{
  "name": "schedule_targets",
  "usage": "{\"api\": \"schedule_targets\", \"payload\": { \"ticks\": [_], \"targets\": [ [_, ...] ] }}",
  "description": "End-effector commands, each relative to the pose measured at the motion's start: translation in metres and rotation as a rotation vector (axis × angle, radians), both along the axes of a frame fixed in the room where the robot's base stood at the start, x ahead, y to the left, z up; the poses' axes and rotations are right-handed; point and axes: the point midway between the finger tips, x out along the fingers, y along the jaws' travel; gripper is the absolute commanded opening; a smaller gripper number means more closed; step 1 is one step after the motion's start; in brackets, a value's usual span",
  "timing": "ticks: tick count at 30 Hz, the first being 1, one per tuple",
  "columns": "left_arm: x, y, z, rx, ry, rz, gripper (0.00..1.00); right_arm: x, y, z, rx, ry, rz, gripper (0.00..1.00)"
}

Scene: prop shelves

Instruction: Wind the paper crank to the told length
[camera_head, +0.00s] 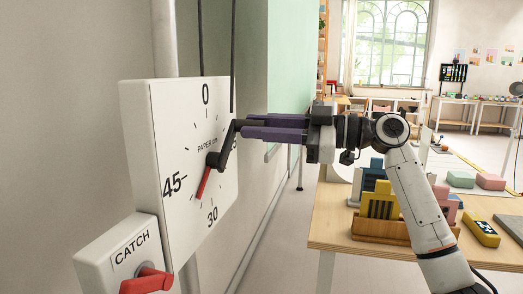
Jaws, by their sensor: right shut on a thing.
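A white dial box (151,156) marked "PAPER" stands upright at the left, with 0 at the top, 30 at the bottom and 45 at the left. A red pointer (204,184) points down and left, between 30 and 45. A black crank (225,150) runs from the dial's centre up and to the right. My right gripper (242,128) is shut on the crank's handle end, its purple fingers reaching in from the right. Below, a white box (105,258) labelled "CATCH" carries a red lever (147,281). My left gripper is not in view.
A wooden table (330,222) stands at the right under my right arm. It holds a wooden tray (374,230) with yellow and blue pieces, and a yellow block (481,229). Two dark cords (201,40) hang above the dial box. Shelves and a window are behind.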

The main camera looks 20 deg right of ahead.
Motion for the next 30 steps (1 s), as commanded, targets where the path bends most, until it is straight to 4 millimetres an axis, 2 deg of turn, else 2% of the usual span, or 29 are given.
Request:
{"api": "schedule_targets", "payload": {
  "ticks": [1,15,30],
  "targets": [
    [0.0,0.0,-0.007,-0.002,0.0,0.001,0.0,-0.003,0.002,0.001,-0.027,-0.044,0.0,0.0],
    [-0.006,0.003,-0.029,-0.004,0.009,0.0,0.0,-0.029,0.019,0.023,-0.278,-0.413,0.001,0.0],
    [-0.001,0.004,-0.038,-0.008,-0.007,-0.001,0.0,-0.057,0.038,0.03,-0.508,-0.753,0.001,0.0]
  ]
}}
